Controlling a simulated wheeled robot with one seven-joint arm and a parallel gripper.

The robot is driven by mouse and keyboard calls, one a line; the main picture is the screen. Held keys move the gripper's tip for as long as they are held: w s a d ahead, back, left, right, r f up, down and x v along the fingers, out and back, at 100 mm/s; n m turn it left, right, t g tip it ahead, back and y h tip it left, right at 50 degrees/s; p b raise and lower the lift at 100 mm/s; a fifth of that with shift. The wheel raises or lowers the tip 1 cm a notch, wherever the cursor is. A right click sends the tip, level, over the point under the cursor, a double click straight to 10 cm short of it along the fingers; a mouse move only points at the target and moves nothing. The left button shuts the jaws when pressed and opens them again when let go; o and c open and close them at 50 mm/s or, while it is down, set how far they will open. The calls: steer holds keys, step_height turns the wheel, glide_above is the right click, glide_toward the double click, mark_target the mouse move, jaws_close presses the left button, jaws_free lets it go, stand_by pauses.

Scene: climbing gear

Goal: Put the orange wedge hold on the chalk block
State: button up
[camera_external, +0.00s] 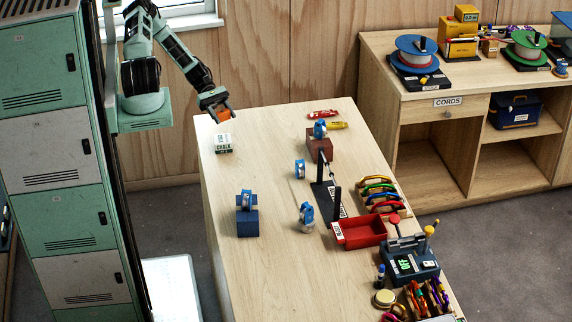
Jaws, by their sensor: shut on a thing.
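The orange wedge hold (222,114) is between the fingers of my gripper (217,110), which is shut on it. My gripper hides part of the hold. The chalk block (223,143) is white with a green "CHALK" label and stands near the far left corner of the table. My gripper and the hold appear just above the chalk block in the picture, with a small gap showing between them. I cannot tell whether the hold is directly over the block.
The wooden table (270,265) is clear around the chalk block. A dark blue block (247,222) with a blue item on it stands nearer. A red-brown block (320,149), red tray (363,232) and several carabiners (380,190) are on the right. Lockers (60,150) stand left of the table.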

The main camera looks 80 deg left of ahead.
mark_target(225, 141)
step_height(225, 141, down, 9)
steer(key=b, duration=0.7)
steer(key=shift+f, duration=0.1)
steer(key=o, duration=1)
steer(key=shift+a+r, duration=0.25)
steer(key=shift+r, duration=0.05)
steer(key=p+v, duration=0.2)
steer(key=v, duration=0.9)
steer(key=shift+s+a+p, duration=0.2)
steer(key=shift+p, duration=0.15)
